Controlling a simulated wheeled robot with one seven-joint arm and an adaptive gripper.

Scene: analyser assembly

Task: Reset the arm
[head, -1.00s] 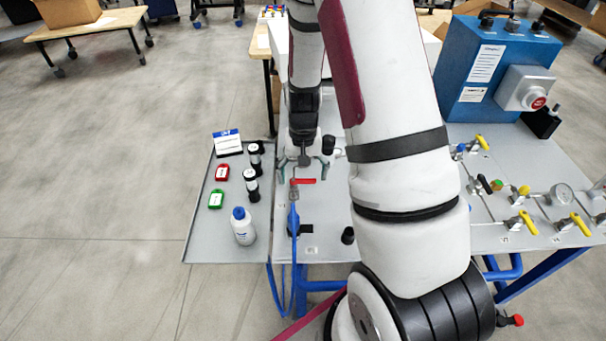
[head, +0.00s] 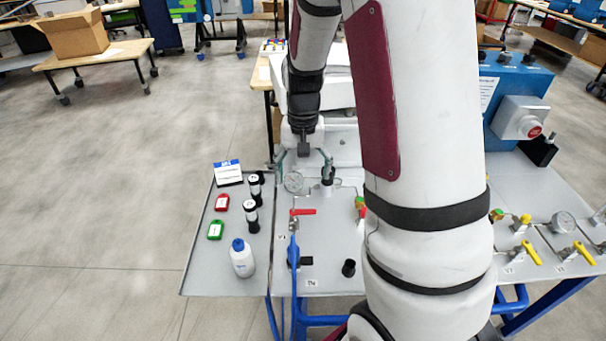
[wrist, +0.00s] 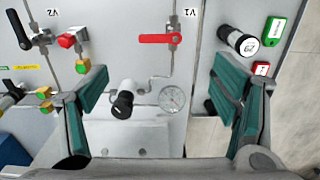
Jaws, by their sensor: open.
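My gripper (head: 304,165) hangs from my arm above the back left of the grey panel table (head: 325,270) in the head view. In the wrist view my gripper (wrist: 165,105) shows its two teal-padded fingers wide apart with nothing between them. Below and beyond the fingers are a black-capped knob (wrist: 122,104) and a round gauge (wrist: 172,98), both apart from the fingers. The red valve handle (wrist: 160,39) lies farther off. My large white arm link hides the middle of the table in the head view.
A side tray (head: 205,275) holds a white bottle (head: 242,258), two black vials, red and green tags and a card (head: 228,172). A blue box with a red button (head: 535,131) and yellow-handled valves (head: 583,253) stand at right. Open floor lies left.

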